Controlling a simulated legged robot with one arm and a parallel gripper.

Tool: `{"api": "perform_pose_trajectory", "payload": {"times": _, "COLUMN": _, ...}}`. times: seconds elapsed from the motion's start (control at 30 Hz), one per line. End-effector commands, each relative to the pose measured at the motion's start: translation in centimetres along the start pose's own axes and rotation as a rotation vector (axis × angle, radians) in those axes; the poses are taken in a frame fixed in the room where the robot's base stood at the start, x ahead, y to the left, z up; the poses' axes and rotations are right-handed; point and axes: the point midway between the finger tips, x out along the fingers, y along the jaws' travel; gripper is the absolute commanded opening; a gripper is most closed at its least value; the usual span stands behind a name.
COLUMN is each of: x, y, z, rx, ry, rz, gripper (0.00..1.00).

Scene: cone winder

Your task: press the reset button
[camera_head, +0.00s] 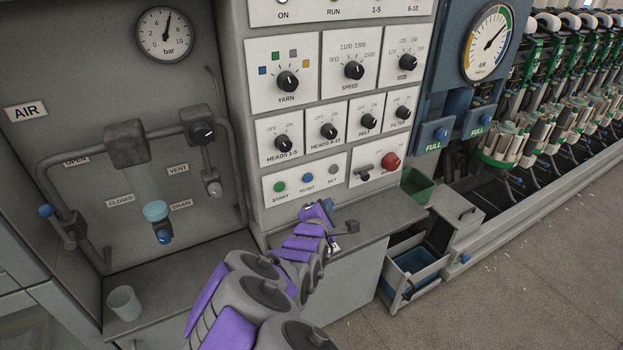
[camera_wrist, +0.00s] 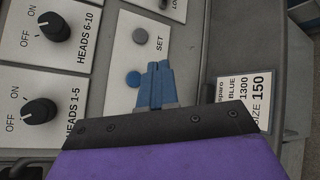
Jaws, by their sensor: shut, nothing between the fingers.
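The blue RESET button (camera_head: 308,177) sits on the lower white panel of the control cabinet, between the green START button (camera_head: 280,187) and the grey SET button (camera_head: 333,170). In the wrist view the blue button (camera_wrist: 134,78) shows just left of my fingertips, with the grey SET button (camera_wrist: 139,36) above it. My gripper (camera_head: 327,206) is below the button panel in the head view. Its blue fingers (camera_wrist: 159,80) are shut together and empty. They overlap the panel's edge in the wrist view; contact cannot be told. The START button is hidden there.
Knobs for heads 1-5 (camera_head: 282,143) and 6-10 (camera_head: 329,131) sit above the buttons. A red knob (camera_head: 390,160) is to the right. A printed card (camera_wrist: 243,98) lies right of my fingers. A grey ledge (camera_head: 355,226) runs beneath the panel.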

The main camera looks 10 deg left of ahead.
Motion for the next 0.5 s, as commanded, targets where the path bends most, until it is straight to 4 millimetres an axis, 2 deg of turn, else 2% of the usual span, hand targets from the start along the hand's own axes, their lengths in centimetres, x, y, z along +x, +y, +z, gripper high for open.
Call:
{"api": "perform_pose_trajectory", "payload": {"times": 0.23, "x": 0.2, "y": -0.1, "z": 0.3, "rx": 0.006, "ry": 0.0, "rz": -0.003, "gripper": 0.0}}
{"api": "perform_pose_trajectory", "payload": {"times": 0.5, "x": 1.6, "y": 1.4, "z": -1.1, "rx": 0.005, "ry": 0.004, "rz": -0.004, "gripper": 0.0}}
